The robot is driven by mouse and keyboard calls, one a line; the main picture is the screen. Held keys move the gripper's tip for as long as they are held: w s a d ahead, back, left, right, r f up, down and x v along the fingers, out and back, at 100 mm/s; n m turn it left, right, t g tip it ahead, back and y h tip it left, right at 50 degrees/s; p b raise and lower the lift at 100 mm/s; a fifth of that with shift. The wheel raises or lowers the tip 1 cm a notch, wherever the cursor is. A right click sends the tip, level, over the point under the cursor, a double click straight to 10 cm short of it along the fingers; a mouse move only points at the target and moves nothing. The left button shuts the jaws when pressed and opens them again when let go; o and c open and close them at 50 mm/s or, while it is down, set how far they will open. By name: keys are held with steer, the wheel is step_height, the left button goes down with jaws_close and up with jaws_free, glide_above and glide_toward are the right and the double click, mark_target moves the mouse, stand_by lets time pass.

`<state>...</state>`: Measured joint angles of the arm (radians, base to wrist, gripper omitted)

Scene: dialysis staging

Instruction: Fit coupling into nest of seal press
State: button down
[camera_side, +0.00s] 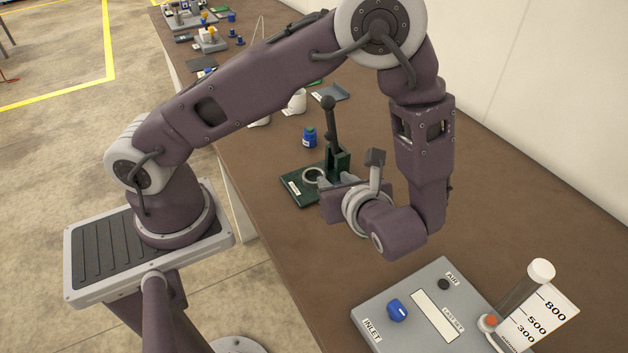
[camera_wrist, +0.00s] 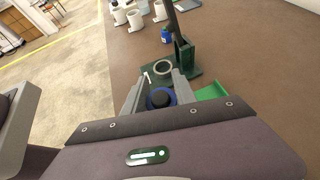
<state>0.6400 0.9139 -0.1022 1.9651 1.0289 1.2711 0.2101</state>
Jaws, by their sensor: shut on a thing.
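The seal press, dark green with a tall black lever, stands on the bench; its base (camera_side: 296,187) shows in the side view and its column shows in the wrist view (camera_wrist: 184,56). The nest, a pale ring (camera_side: 313,176) on the base, looks empty, and it also shows in the wrist view (camera_wrist: 163,68). My gripper (camera_wrist: 160,86) is shut on the coupling (camera_wrist: 161,98), a blue round part with a dark centre. The gripper is on the near side of the nest, apart from it in the picture. Its height above the base is unclear. The coupling is hidden in the side view.
A bright green piece (camera_wrist: 212,91) lies right of the gripper in the wrist view. A blue bottle (camera_side: 309,137) stands behind the press, with white cups (camera_side: 297,101) farther back. A grey panel (camera_side: 420,310) with a blue knob is nearer. Bare bench lies right of the press.

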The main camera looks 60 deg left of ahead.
steer(key=f, duration=0.6)
steer(key=shift+a+f, duration=0.2)
steer(key=w+a, duration=0.1)
steer(key=a, duration=0.4)
steer(key=w+a, duration=0.1)
steer(key=a, duration=0.4)
steer(key=w+a, duration=0.2)
steer(key=a, duration=0.4)
steer(key=shift+x, duration=0.75)
steer(key=shift+f, duration=1.5)
steer(key=shift+f, duration=0.1)
steer(key=c, duration=1.3)
jaws_free()
steer(key=shift+d, duration=0.1)
